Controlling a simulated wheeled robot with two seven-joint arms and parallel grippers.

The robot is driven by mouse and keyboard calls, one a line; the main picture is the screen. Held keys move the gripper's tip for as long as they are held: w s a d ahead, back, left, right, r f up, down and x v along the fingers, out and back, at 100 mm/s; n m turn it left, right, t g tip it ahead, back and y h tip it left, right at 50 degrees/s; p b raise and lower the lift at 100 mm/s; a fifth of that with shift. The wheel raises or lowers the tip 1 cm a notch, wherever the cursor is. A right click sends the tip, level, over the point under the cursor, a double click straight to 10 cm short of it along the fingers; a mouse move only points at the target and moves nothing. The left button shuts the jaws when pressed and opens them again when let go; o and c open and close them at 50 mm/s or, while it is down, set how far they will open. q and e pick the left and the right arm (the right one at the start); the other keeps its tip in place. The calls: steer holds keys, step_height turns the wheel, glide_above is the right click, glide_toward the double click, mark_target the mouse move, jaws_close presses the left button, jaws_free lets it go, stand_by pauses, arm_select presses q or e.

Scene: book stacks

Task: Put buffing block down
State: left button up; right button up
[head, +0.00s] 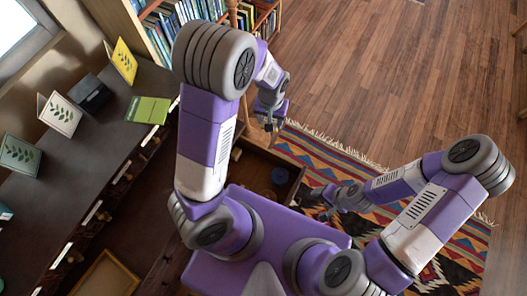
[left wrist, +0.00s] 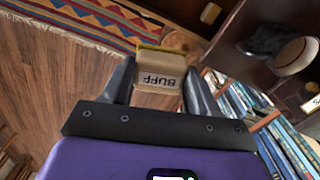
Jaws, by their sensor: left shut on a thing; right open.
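The tan buffing block (left wrist: 158,75), with "BUFF" printed upside down on its face, sits between the two dark fingers of my left gripper (left wrist: 158,85) in the left wrist view. The gripper is shut on it. In the head view my left gripper (head: 268,118) hangs between the bookshelf and an open wooden drawer; the block cannot be made out there. My right gripper (head: 333,200) is open above the patterned rug, apart from the block.
A dark cabinet top (head: 75,165) at left carries several cards and a green booklet (head: 147,110). Books (left wrist: 285,140) fill shelves close to my left gripper. The wooden floor (head: 400,70) is clear.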

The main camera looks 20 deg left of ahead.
arm_select(q)
steer(key=s+a+f+n+b, duration=0.1)
steer(key=s+f+n+b, duration=0.1)
steer(key=f+n, duration=0.3)
steer(key=s+f+n+b, duration=0.2)
steer(key=f+n+b, duration=0.2)
steer(key=f, duration=1)
steer(key=s+a+f+n+b, duration=0.1)
steer(key=s+f+n+b, duration=0.2)
steer(key=f+n, duration=0.3)
steer(key=shift+a+f+b, duration=0.15)
steer(key=shift+f+b, duration=0.15)
steer(key=shift+f, duration=0.65)
steer(key=shift+a+f+b, duration=0.15)
steer(key=shift+f+b, duration=0.1)
steer(key=shift+f, duration=0.65)
steer(key=shift+f, duration=0.2)
steer(key=o, duration=0.8)
steer(key=shift+r, duration=0.1)
